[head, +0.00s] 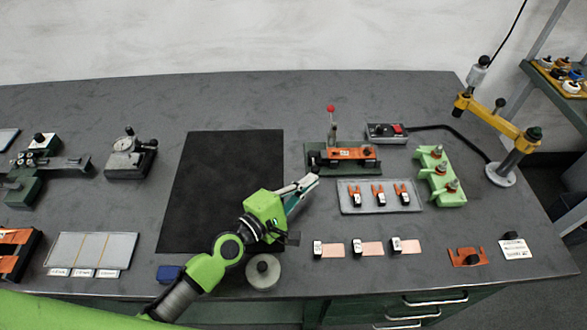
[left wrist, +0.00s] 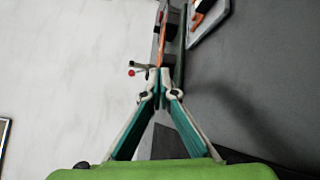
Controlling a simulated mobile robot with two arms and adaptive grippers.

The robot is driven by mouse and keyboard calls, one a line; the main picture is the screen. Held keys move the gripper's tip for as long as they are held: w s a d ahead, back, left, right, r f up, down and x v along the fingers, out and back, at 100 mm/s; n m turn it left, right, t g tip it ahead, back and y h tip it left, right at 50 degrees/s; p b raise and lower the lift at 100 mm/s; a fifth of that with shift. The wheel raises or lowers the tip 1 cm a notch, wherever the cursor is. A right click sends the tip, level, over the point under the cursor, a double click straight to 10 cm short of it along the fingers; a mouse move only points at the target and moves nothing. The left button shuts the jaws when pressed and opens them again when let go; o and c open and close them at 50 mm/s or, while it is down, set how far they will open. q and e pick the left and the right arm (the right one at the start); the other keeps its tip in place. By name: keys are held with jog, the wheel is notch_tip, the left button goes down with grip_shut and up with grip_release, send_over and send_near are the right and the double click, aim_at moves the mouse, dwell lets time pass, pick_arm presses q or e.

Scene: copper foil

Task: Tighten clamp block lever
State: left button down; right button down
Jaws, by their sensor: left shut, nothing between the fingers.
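The clamp block (head: 345,153) is an orange bar on a dark green base, right of the black mat. Its lever (head: 331,120) stands upright with a red ball knob on top. In the left wrist view the red knob (left wrist: 131,73) shows just past the fingertips, to the left. My left gripper (head: 310,181) is shut and empty, in front of the clamp block's left end and apart from the lever. It also shows in the left wrist view (left wrist: 160,94). My right gripper is not in view.
A green fixture (head: 440,180) and a yellow arm stand (head: 497,122) are at right. The black mat (head: 225,185) is bare.

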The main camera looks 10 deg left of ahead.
pick_arm(q)
jog(key=shift+y, duration=0.3)
jog(key=v, duration=0.4)
jog(key=w+a+v, duration=0.1)
jog(key=v, duration=0.2)
jog(key=shift+s+a+f, duration=0.1)
jog(key=shift+a, duration=0.05)
jog(key=shift+a, duration=0.1)
